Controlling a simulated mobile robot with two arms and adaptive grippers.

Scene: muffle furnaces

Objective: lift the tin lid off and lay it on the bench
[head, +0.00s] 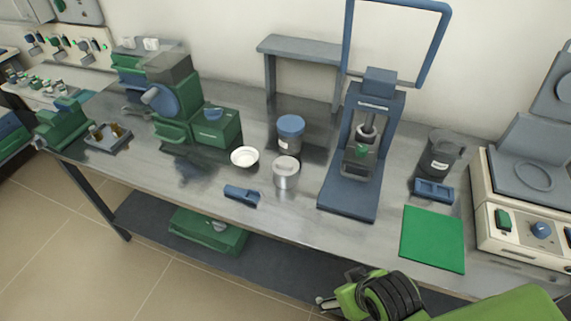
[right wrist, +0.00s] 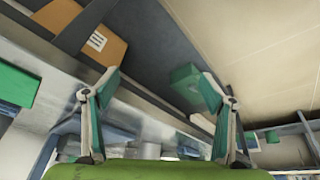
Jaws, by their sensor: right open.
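A small silver tin (head: 286,181) with a flat round lid (head: 286,164) on it stands upright near the middle of the steel bench (head: 310,215). My right gripper (head: 323,301) is low in front of the bench's front edge in the head view, well apart from the tin. In the right wrist view its two fingers are spread, with nothing between them (right wrist: 160,85). The tin cannot be made out in the right wrist view. My left gripper is not in view.
A blue-lidded jar (head: 290,130) stands just behind the tin, a white dish (head: 244,156) to its left and a small blue block (head: 241,195) in front-left. A blue press (head: 352,180) stands to the right. The green mat (head: 433,239) is bare.

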